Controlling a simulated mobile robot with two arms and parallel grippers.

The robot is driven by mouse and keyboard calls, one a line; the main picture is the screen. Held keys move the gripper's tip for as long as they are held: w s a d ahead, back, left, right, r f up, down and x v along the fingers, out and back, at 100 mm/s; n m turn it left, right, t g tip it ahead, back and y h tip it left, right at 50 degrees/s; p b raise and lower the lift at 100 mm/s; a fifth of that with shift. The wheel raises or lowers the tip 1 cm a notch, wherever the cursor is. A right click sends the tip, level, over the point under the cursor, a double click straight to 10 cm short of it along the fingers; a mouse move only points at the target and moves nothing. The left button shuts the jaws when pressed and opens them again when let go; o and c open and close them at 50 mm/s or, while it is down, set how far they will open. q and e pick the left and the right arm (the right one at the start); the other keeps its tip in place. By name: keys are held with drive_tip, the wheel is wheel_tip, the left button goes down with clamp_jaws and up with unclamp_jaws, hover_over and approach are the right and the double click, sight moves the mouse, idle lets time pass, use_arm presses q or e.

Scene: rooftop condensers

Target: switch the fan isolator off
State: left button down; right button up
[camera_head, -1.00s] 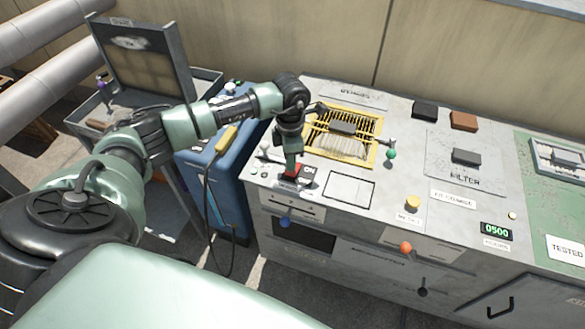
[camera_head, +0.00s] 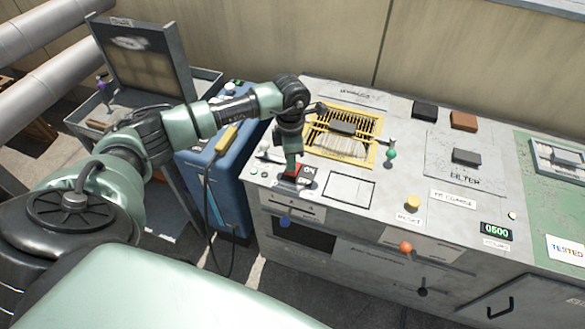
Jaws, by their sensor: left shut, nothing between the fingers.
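The fan isolator (camera_head: 307,171) is a small switch with a dark face, a white marking and a red part, near the front left corner of the grey bench top. The marking seems to read ON, but it is small and partly covered. My left gripper (camera_head: 291,166) points down, shut and empty, with its tips at the red part on the switch's left side. It appears to touch the switch; the tips hide some of it, and I cannot tell which way it is set. My right gripper is not in view.
A yellow-framed finned coil (camera_head: 343,134) lies behind the switch, with a green knob (camera_head: 391,154) to its right. A yellow button (camera_head: 412,202) and an outlined blank panel (camera_head: 349,189) are to the right. A blue cabinet (camera_head: 222,185) with a hanging cable stands left of the bench.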

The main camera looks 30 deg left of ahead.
use_arm(q)
drive_tip(key=shift+f+b, duration=0.85)
drive_tip(key=shift+f, duration=0.15)
idle(0.6)
drive_tip(key=shift+r, duration=0.1)
drive_tip(key=shift+r+p, duration=2.3)
drive_tip(key=shift+r, duration=1.15)
